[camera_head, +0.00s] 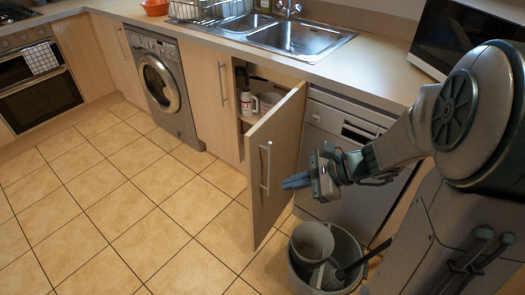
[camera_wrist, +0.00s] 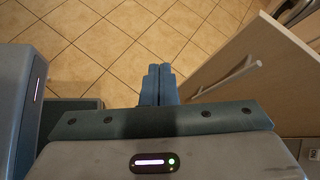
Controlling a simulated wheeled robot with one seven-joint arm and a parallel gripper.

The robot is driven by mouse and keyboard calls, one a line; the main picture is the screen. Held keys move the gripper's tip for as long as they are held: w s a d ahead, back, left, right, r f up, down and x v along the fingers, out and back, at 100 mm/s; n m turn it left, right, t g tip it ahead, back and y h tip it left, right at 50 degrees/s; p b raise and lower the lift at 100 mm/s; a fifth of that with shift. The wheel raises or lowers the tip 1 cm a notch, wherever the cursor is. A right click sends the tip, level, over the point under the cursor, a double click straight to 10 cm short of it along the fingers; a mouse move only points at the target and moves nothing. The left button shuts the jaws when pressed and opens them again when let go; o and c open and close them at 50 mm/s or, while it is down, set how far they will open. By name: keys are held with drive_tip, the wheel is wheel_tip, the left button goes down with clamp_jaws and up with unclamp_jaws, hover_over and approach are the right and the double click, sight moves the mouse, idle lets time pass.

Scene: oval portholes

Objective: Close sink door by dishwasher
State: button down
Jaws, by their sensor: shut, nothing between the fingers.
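The sink door (camera_head: 273,165) is a light wood cabinet door, swung wide open from the cabinet under the sink. Its vertical metal handle (camera_head: 265,167) faces left; the door also shows at the right of the wrist view (camera_wrist: 240,75), with its handle (camera_wrist: 228,78). The dishwasher (camera_head: 345,145) is a silver front to the right of the open door, partly hidden by the door and my arm. My gripper (camera_head: 290,182) is shut and empty.
A grey bucket (camera_head: 325,262) stands on the floor below my gripper, close to the door's lower edge. Bottles and a mug (camera_head: 247,103) stand inside the open cabinet. The washing machine (camera_head: 158,82) is farther left. The tiled floor (camera_head: 120,195) left of the door is clear.

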drive_tip(key=w+d+f+m+t+y+b, duration=0.1)
drive_tip(key=w+d+f+m+t+b, duration=0.3)
drive_tip(key=w+m, duration=0.4)
drive_tip(key=t, duration=0.1)
approach(253, 160)
drive_tip(key=shift+y, duration=0.3)
drive_tip(key=x, duration=0.2)
drive_tip(key=b+x, duration=0.1)
drive_tip(key=x, duration=0.2)
drive_tip(key=shift+f, duration=0.4)
drive_tip(key=shift+w+a, duration=0.35)
drive_tip(key=shift+a, duration=0.2)
